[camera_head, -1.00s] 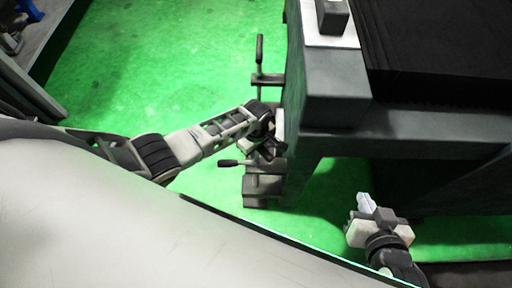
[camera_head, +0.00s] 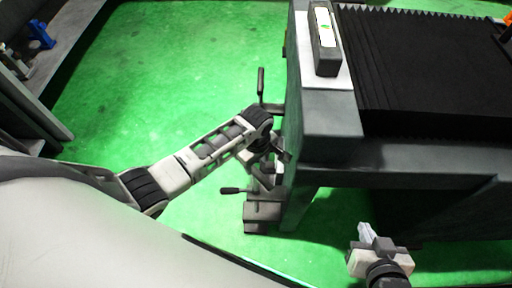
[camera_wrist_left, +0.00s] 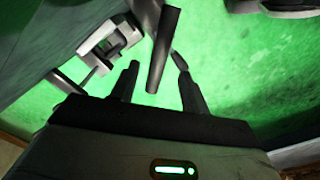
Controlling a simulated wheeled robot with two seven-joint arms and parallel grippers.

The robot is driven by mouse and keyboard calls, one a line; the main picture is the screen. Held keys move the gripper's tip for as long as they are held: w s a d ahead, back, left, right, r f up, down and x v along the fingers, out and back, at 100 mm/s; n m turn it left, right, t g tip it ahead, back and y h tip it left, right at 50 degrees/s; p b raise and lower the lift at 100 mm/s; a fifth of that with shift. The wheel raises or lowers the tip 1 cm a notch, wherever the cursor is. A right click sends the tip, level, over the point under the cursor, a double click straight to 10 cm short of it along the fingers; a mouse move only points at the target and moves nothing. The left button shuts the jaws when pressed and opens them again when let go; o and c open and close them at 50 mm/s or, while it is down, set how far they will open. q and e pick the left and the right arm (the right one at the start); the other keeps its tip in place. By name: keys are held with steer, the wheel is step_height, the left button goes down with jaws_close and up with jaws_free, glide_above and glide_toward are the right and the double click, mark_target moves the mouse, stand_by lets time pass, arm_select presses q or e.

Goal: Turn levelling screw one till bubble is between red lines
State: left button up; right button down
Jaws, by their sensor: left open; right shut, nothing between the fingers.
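The spirit level (camera_head: 325,40) lies on top of the grinder, with a green vial; I cannot make out the bubble against red lines. Two levelling screws with dark handles stand at the machine's left side, the far one (camera_head: 261,82) and the near one (camera_head: 232,190); I cannot tell which is number one. My left gripper (camera_head: 272,158) is at the machine's side between these handles, partly hidden. In the left wrist view a dark handle (camera_wrist_left: 164,45) runs between the open fingers of my left gripper (camera_wrist_left: 155,65), with no clear grip. My right gripper (camera_head: 366,233) is shut and empty.
The grinder body (camera_head: 330,115) with black bellows (camera_head: 430,70) fills the right side. Green floor (camera_head: 170,70) is clear to the left. In the left wrist view a pale bracket (camera_wrist_left: 112,45) stands left of the handle.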

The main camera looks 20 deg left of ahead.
arm_select(q)
step_height(320, 180, up, 5)
steer(key=shift+p, duration=0.35)
steer(key=shift+c, duration=0.4)
